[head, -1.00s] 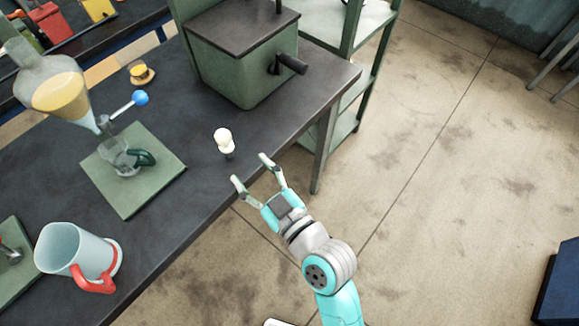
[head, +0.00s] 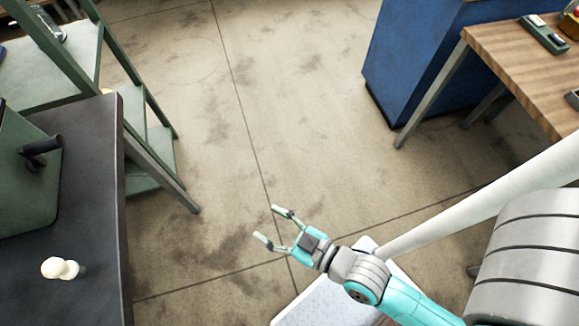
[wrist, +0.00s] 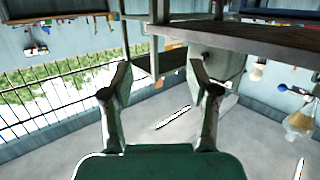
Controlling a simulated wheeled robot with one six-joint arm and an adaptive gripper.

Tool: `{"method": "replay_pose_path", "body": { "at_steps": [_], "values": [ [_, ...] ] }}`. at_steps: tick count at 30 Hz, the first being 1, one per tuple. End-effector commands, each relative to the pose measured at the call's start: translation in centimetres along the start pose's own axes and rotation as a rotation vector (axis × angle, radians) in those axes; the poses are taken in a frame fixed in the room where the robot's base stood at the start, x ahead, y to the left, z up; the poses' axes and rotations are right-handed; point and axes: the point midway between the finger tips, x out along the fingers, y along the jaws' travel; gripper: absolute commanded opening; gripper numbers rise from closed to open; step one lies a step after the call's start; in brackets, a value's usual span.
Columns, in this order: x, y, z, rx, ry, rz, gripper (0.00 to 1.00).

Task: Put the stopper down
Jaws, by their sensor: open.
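The stopper (head: 60,268), a cream-white knobbed piece, stands on the dark bench top (head: 95,190) at the left of the head view. My gripper (head: 268,224) is open and empty, out over the bare floor to the right of the bench, well apart from the stopper. In the wrist view my gripper's two fingers (wrist: 160,82) are spread with nothing between them. A small pale piece at the right of the wrist view may be the stopper, but it is too small to tell.
A green box with a dark handle (head: 42,146) stands on the bench behind the stopper. A green shelf rack (head: 60,75) is beyond it. A blue cabinet (head: 410,60) and a wooden table (head: 520,65) stand at the right. The floor between is clear.

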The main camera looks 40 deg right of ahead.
Motion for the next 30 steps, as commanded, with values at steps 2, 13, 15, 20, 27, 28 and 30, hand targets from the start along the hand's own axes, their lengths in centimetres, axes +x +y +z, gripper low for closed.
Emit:
{"method": "replay_pose_path", "body": {
  "at_steps": [2, 13, 15, 20, 27, 28, 30],
  "values": [
    [-2.9, 1.4, 0.9, 0.016, -0.023, 0.063, 0.60],
    [-14.1, 3.6, 1.4, 0.085, -0.071, 0.261, 0.60],
    [-15.2, 3.5, 1.2, 0.092, -0.074, 0.278, 0.60],
    [-16.4, 3.4, 0.9, 0.102, -0.077, 0.295, 0.60],
    [-16.5, 3.4, 0.8, 0.103, -0.075, 0.296, 0.60],
    [-16.5, 3.4, 0.8, 0.103, -0.075, 0.296, 0.60],
    [-16.5, 3.4, 0.8, 0.103, -0.075, 0.296, 0.60]
  ]
}}
